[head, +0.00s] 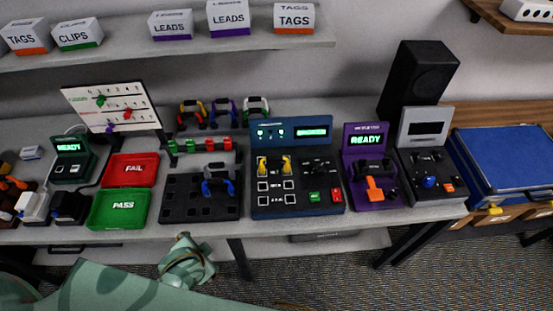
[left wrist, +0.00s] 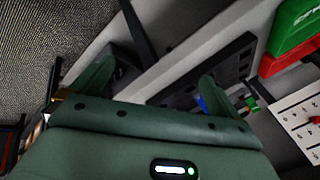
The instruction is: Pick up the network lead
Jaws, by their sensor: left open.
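I cannot tell for sure which lead is the network lead. A blue lead with grey ends (head: 217,184) lies in the black slotted tray (head: 178,210); a bit of blue also shows in the left wrist view (left wrist: 202,103). Three coiled leads, red-yellow (head: 192,112), purple-blue (head: 225,111) and green-white (head: 257,108), sit at the back of the bench. My left gripper (head: 190,258) is open and empty, in front of the bench edge and apart from the leads. Its spread fingers show in the left wrist view (left wrist: 155,82). My right gripper is out of view.
Green PASS (head: 121,214) and red FAIL (head: 131,171) trays stand left of the black tray. A blue tester panel (head: 270,203) with yellow plugs stands right of it, then a purple READY unit (head: 364,140). A shelf with labelled boxes (head: 171,25) hangs above.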

